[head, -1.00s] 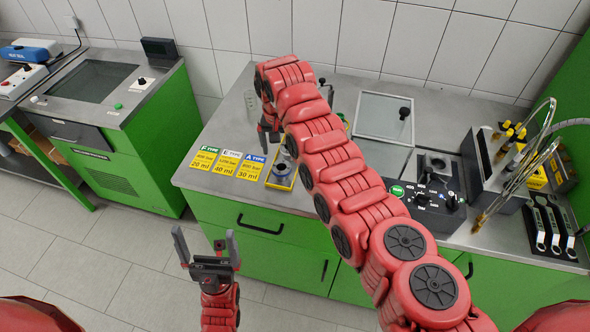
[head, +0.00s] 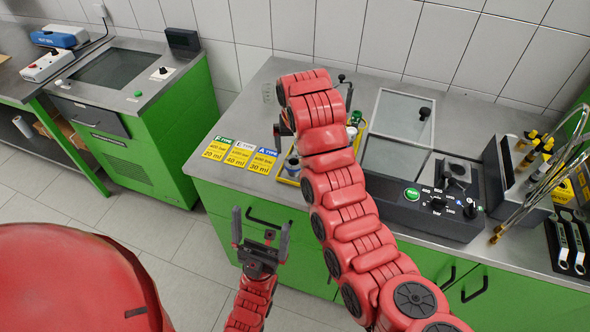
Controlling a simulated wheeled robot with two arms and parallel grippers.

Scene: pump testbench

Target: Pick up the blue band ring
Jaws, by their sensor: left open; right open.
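A small grey-blue ring-shaped part (head: 292,163) sits in a yellow tray (head: 288,181) on the bench. My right arm hides part of the tray, and I cannot tell for sure whether this part is the blue band ring. My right gripper (head: 280,128) is above the bench, just behind the tray in the picture. It is mostly hidden by its own arm, and nothing is seen in it. My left gripper (head: 261,233) is open and empty, pointing up in front of the green cabinet, below the bench edge.
Yellow type cards (head: 240,155) lie left of the tray. A control box (head: 430,205) with a green button, a glass-lidded unit (head: 400,120) and a tool rack (head: 515,165) stand to the right. Another green cabinet (head: 160,145) stands at left, with a floor gap between.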

